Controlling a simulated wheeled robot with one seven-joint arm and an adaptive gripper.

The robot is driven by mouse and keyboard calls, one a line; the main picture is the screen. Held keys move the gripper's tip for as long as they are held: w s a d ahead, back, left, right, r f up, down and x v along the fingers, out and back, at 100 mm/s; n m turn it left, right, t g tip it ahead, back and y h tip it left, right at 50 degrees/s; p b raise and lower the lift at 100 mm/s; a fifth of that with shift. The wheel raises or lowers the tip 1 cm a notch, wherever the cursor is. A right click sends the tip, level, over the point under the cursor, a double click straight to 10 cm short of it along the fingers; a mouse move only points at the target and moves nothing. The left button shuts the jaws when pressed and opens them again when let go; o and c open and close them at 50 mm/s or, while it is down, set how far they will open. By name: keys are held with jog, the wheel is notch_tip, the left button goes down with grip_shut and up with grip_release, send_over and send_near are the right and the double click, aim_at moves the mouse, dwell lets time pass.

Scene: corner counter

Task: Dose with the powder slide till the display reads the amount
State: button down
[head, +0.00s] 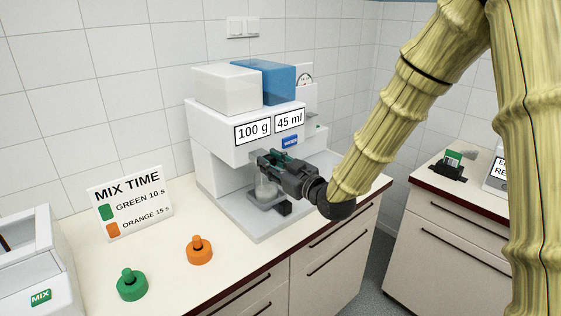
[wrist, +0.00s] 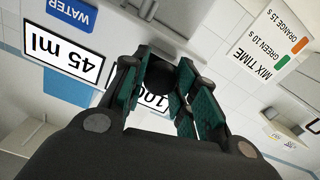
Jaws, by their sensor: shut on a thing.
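The white dispenser (head: 212,150) stands on the counter with a white box (head: 225,90) and a blue box (head: 268,80) on top. Its front panels read "100 g" (head: 253,132) and "45 ml" (head: 289,121). My gripper (head: 264,160) is at the dispenser's front, under the panels. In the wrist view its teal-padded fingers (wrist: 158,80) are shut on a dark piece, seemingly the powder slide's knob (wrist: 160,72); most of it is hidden.
A blue "WATER" label (head: 290,140) sits below the 45 ml panel. Left on the counter are a MIX TIME sign (head: 130,202), a green knobbed piece (head: 132,285), an orange one (head: 200,250) and a white MIX machine (head: 40,270). The counter's front middle is clear.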

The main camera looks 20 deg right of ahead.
jog(key=shift+s+d, duration=0.1)
jog(key=c, duration=1.1)
grip_release()
jog(key=shift+s+d, duration=0.1)
jog(key=shift+s, duration=0.05)
jog(key=v, duration=1.2)
